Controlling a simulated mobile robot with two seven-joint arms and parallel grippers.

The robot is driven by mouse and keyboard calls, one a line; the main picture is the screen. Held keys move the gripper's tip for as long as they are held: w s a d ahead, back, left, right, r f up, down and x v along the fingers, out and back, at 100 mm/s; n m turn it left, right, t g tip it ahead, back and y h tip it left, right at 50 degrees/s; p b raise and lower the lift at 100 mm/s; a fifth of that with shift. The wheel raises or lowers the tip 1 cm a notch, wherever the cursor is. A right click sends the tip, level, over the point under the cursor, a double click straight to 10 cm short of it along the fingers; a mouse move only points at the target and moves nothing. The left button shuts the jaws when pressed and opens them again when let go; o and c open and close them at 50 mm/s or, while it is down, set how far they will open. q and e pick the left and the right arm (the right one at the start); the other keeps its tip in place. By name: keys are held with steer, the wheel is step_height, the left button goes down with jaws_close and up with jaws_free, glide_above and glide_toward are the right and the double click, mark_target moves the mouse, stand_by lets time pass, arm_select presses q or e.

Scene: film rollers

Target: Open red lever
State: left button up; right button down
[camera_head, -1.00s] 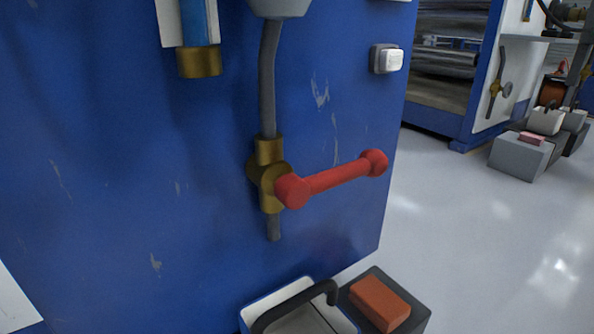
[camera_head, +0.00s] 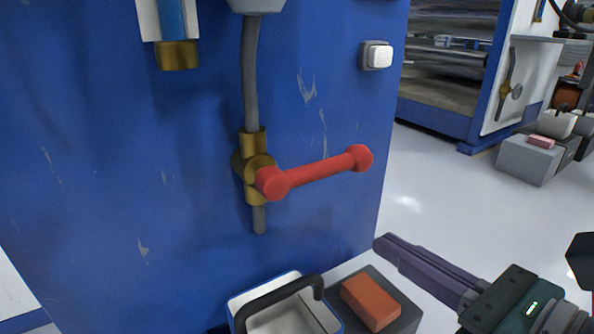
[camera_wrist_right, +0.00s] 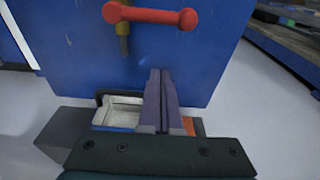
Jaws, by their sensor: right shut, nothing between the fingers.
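The red lever (camera_head: 318,172) is on a brass valve (camera_head: 252,166) on the blue panel. It points right and slightly up in the head view, roughly crosswise to the grey pipe. It also shows in the right wrist view (camera_wrist_right: 150,15), at the top. My right gripper (camera_head: 382,243) comes in from the lower right of the head view, below and to the right of the lever and apart from it. Its purple fingers are together and empty, as the right wrist view (camera_wrist_right: 160,72) also shows. My left gripper is not in view.
A white switch (camera_head: 378,56) is on the panel at upper right.

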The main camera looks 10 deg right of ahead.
mark_target(320, 170)
steer(key=x, duration=1)
steer(key=r+p, duration=0.1)
steer(key=r, duration=0.1)
steer(key=r+p, duration=0.2)
steer(key=shift+s+d, duration=0.15)
steer(key=shift+s, duration=0.25)
steer(key=shift+w, duration=0.1)
steer(key=shift+r, duration=0.15)
steer(key=shift+r+p, duration=0.2)
steer(key=shift+p, duration=0.15)
